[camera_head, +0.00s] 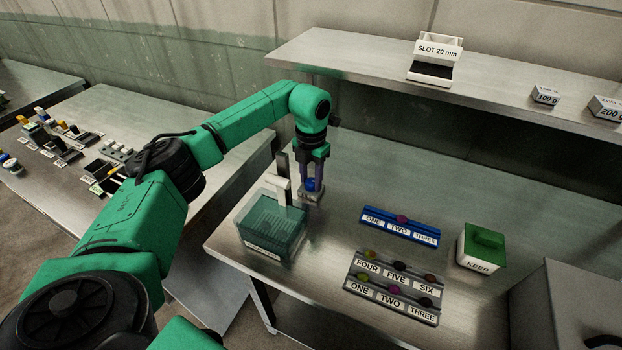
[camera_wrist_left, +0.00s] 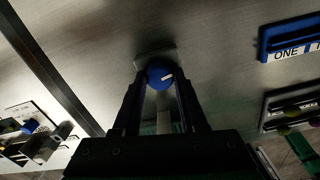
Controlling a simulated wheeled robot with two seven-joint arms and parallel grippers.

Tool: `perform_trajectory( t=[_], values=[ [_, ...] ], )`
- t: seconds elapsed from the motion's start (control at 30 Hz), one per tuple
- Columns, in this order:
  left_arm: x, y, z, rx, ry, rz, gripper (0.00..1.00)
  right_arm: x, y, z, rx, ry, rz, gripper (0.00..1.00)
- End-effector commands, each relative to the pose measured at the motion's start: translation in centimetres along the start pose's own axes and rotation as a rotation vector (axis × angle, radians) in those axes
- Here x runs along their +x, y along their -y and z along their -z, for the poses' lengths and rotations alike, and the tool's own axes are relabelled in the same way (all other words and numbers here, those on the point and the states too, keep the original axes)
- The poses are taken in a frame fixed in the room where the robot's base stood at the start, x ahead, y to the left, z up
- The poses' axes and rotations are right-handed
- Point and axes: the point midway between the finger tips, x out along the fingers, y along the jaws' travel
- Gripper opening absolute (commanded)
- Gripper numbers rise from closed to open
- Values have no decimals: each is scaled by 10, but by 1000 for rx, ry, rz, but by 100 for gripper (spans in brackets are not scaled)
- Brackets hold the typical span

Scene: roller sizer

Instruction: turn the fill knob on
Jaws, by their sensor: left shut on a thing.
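The fill knob is a round blue knob (camera_wrist_left: 159,74) with a white pointer line, on a small grey base. In the left wrist view it sits between my left gripper's fingertips (camera_wrist_left: 160,84), its pointer aimed to the right and slightly up. In the head view the blue knob (camera_head: 311,184) shows low between the fingers of my left gripper (camera_head: 313,178), which points down at it. The gripper is shut on the knob. The knob's base (camera_head: 311,196) stands beside the clear greenish tank (camera_head: 268,228). My right gripper is not in view.
A blue rack (camera_head: 400,225) and a grey rack (camera_head: 392,286) with labelled places lie to the right. A green-topped KEEP box (camera_head: 481,247) stands farther right. A shelf (camera_head: 350,55) runs above the bench's back. A grey upright (camera_head: 283,178) stands at the tank, close to the gripper.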

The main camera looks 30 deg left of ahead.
Motion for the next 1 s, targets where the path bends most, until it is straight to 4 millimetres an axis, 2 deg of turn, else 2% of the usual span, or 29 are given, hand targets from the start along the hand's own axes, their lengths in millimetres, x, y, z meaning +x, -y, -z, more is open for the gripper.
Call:
perform_trajectory(
  t=[0.4, 0.9, 0.93, 1.0],
  values=[
    [0, 0, 0, 187, 1, 0, 0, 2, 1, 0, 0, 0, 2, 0],
    [0, 0, 0, 208, 1, 0, 0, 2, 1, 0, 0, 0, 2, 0],
    [0, 0, 0, 208, 1, 0, 45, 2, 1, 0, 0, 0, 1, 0],
    [0, 0, 0, 208, 1, 0, 72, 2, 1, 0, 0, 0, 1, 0]
  ],
)
